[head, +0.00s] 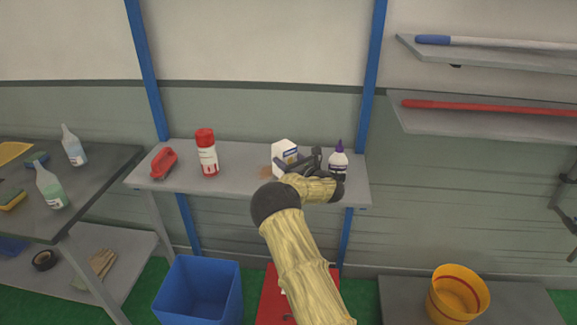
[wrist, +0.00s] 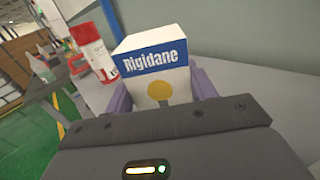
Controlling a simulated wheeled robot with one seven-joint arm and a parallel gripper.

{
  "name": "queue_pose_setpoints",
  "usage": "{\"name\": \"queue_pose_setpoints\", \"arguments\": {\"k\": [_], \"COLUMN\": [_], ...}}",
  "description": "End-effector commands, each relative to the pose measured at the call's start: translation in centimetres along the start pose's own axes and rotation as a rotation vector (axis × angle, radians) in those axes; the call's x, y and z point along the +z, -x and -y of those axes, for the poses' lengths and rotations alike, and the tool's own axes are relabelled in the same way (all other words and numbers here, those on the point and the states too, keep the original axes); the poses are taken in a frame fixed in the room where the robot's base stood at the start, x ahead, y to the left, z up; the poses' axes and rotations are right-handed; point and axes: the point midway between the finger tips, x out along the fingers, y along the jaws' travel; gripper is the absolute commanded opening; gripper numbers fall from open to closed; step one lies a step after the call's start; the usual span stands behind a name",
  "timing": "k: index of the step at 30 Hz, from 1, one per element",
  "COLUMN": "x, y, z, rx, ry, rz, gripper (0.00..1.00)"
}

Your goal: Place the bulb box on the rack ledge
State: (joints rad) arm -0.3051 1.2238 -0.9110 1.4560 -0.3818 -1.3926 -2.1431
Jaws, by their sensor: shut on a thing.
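The bulb box (head: 284,151) is white with a blue band and shows at the middle of the head view, over the grey rack ledge (head: 232,189). In the wrist view the box (wrist: 155,62) reads "Rigidane" and has a yellow dot. My gripper (head: 297,163) is shut on the box, with purple fingers on both sides of it in the wrist view. The box looks nearly upright. My gripper and arm hide its lower part in the head view, so I cannot tell whether its base touches the ledge.
On the ledge stand a red-and-white can (head: 207,155), a red brush-like item (head: 163,163) and a purple-capped bottle (head: 338,160), close right of my gripper. Blue posts (head: 373,70) rise behind. A blue bin (head: 200,292) and yellow bucket (head: 457,295) are lower. Clear ledge lies between can and box.

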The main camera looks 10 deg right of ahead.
Motion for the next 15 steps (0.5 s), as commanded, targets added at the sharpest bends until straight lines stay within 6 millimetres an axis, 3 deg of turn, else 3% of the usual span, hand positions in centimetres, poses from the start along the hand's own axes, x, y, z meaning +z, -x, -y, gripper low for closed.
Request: {"name": "queue_pose_setpoints", "arguments": {"k": [6, 15], "x": [-2.6, -2.9], "y": [0.0, 0.2], "z": [0.1, 0.3], "rx": [-0.001, -0.004], "ry": [-0.001, 0.0], "rz": [-0.001, 0.0], "gripper": [0.34, 0.34]}}
